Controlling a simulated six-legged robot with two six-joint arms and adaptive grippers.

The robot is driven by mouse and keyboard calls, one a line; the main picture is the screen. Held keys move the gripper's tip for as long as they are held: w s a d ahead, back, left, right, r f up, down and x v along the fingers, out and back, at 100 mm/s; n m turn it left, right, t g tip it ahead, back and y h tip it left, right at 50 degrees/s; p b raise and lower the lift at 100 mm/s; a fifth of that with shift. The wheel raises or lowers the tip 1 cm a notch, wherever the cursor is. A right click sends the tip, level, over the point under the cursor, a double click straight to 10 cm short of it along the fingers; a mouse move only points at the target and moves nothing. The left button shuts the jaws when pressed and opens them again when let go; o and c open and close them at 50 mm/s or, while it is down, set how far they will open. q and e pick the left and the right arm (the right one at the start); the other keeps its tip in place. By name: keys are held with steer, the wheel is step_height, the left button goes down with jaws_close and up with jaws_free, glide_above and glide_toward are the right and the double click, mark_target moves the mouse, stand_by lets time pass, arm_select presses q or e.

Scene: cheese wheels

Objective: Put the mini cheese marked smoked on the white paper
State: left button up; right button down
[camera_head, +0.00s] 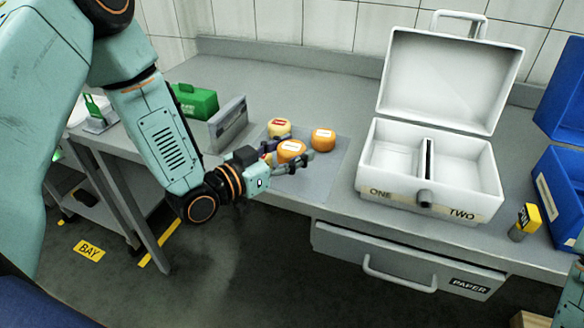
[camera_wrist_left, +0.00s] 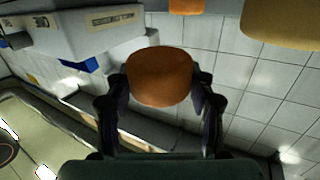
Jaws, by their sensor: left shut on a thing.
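My left gripper (camera_head: 289,155) is shut around an orange mini cheese (camera_head: 291,148) with a pale label too small to read. In the left wrist view this cheese (camera_wrist_left: 160,76) sits between the two fingers, with no label showing. Another orange mini cheese (camera_head: 323,139) with a pale label stands just to the right. A yellow mini cheese (camera_head: 279,127) with a red label stands behind the held one. I cannot read which is marked smoked. No sheet of white paper is clearly seen; a grey mat (camera_head: 330,167) lies under the cheeses. My right gripper is not in view.
An open white case (camera_head: 377,160) marked ONE and TWO stands to the right. A grey upright holder (camera_head: 229,124) and green box (camera_head: 195,101) stand left. A drawer (camera_head: 400,262) marked PAPER is under the counter. Blue bins (camera_head: 558,190) and a yellow-topped object (camera_head: 526,219) are far right.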

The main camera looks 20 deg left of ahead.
mark_target(292, 183)
arm_select(q)
step_height(292, 183, down, 6)
steer(key=shift+r+b, duration=0.2)
steer(key=shift+b, duration=0.35)
steer(key=shift+f, duration=0.2)
steer(key=o, duration=0.9)
steer(key=shift+o, duration=0.2)
